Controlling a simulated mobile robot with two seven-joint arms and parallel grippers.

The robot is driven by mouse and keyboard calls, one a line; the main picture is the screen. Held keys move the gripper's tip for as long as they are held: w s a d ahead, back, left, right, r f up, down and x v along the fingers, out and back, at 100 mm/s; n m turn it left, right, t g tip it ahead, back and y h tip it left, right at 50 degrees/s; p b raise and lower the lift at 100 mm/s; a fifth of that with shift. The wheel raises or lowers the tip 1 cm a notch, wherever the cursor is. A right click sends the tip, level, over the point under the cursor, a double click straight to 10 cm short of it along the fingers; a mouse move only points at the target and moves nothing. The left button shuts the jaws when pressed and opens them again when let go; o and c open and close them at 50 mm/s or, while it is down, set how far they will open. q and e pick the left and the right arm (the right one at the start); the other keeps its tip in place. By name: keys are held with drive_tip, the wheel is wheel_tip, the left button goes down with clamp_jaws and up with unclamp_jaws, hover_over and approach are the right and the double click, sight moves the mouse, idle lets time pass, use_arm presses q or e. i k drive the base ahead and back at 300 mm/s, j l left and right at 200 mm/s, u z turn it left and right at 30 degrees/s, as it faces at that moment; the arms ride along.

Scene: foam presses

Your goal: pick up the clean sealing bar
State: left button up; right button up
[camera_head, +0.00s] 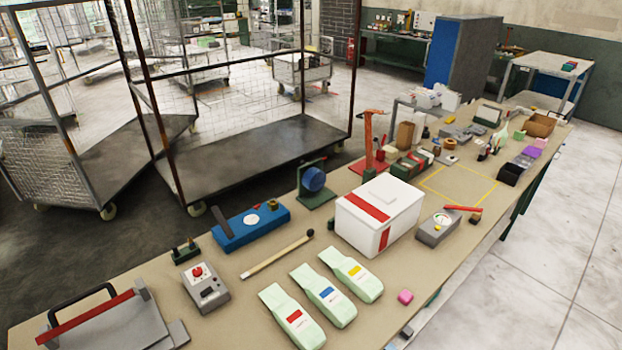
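No part is plainly recognisable as the clean sealing bar. A long pale bar with a dark knob at one end (277,255) lies on the tan workbench (235,283), left of the white box. A grey plate device (115,325) at the front left carries a red bar (84,317) and a black handle (82,294). A blue device (250,228) with a dark lever lies behind the pale bar. From this view I cannot tell whether any of these is the clean sealing bar. Neither of my grippers is in view.
Three pale green pouches (323,295) lie at the front. A white box with red stripes (379,215) stands mid-bench. A grey control box (205,287) and a grey gauge box (438,228) sit nearby. Wire cages (235,150) stand behind the bench. A yellow-outlined area (460,184) is mostly clear.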

sight(310, 232)
drive_tip(key=i+j+z, duration=0.3)
drive_tip(key=i+z, duration=0.15)
drive_tip(key=i+j+z, duration=0.85)
drive_tip(key=j, duration=0.25)
drive_tip(key=i+j+z, duration=0.4)
drive_tip(key=j, duration=0.35)
drive_tip(key=i+j+z, duration=0.1)
drive_tip(key=j+z, duration=0.15)
drive_tip(key=j, duration=0.25)
drive_tip(key=j+z, duration=0.3)
drive_tip(key=j, duration=0.2)
drive_tip(key=j+z, duration=0.25)
drive_tip(key=j, duration=0.25)
drive_tip(key=j+z, duration=0.25)
drive_tip(key=j, duration=0.3)
drive_tip(key=k+j+z, duration=0.1)
drive_tip(key=j+z, duration=0.15)
drive_tip(key=j, duration=0.2)
drive_tip(key=k+j+z, duration=0.1)
drive_tip(key=j+z, duration=0.2)
drive_tip(key=j, duration=0.2)
drive_tip(key=k+j+z, duration=0.25)
drive_tip(key=j, duration=0.2)
drive_tip(key=i, duration=0.05)
